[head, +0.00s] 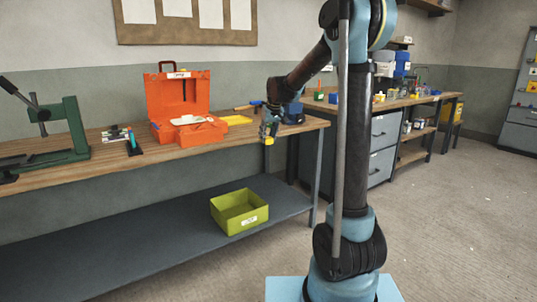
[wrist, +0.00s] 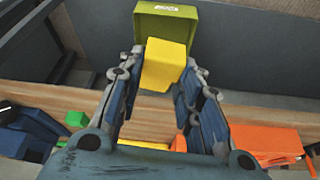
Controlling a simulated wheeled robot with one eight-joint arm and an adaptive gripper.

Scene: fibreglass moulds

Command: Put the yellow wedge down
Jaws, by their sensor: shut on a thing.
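The yellow wedge (head: 268,140) is between the fingertips of my gripper (head: 270,127), at the bench's front edge in the head view. In the wrist view the wedge (wrist: 163,65) is a plain yellow block, with a finger on each side. My gripper is shut on it. The wedge appears off the bench top, but its exact height is hard to tell. The fingers hide parts of its sides.
An open orange toolbox (head: 182,108) stands on the wooden bench (head: 105,153), left of my gripper. A yellow-green bin (head: 240,221) sits on the grey lower shelf (head: 150,243). A green press (head: 60,133) is at the far left. The shelf beside the bin is clear.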

